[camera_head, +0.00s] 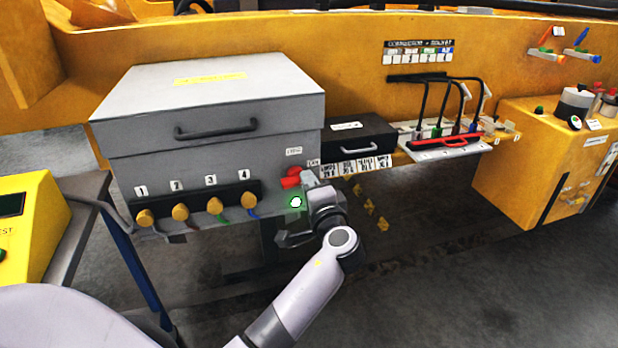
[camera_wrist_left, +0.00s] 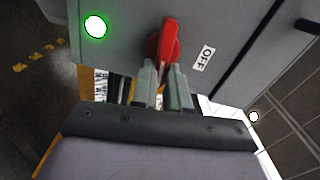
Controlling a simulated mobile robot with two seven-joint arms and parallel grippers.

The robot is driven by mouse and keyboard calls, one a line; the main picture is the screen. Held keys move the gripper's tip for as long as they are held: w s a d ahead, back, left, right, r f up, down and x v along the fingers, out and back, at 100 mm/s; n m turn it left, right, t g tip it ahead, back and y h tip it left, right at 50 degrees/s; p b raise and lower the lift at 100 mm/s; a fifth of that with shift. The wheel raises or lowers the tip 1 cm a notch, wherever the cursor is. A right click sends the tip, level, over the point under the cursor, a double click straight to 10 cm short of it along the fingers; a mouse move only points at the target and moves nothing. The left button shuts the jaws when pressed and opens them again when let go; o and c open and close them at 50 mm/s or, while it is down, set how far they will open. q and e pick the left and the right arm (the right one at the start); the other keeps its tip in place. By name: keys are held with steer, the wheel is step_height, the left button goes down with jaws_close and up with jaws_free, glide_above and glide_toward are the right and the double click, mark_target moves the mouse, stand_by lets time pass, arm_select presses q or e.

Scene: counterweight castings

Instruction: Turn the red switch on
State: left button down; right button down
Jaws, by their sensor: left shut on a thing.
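The red switch (camera_head: 290,181) is on the front of the grey box (camera_head: 215,135), near its lower right corner. In the left wrist view the red switch (camera_wrist_left: 162,42) is a narrow handle between my finger pads. My left gripper (camera_head: 306,180) reaches up to the panel from below and is shut on the handle; its fingers (camera_wrist_left: 164,76) cover the handle's near end. An OFF label (camera_wrist_left: 203,58) is beside the switch. A round lamp (camera_head: 295,202) glows green just below the switch, and the lamp also shows in the wrist view (camera_wrist_left: 95,26). My right gripper is out of view.
Several numbered orange knobs (camera_head: 180,212) line the box front to the left. A black case (camera_head: 358,142) and a cable rack (camera_head: 445,148) stand to the right. A yellow cabinet (camera_head: 530,145) is farther right. The floor in front is clear.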

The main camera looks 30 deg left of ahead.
arm_select(q)
steer(key=shift+m+p, duration=0.3)
steer(key=shift+m, duration=0.4)
steer(key=c, duration=1.1)
jaws_free()
steer(key=shift+f, duration=0.1)
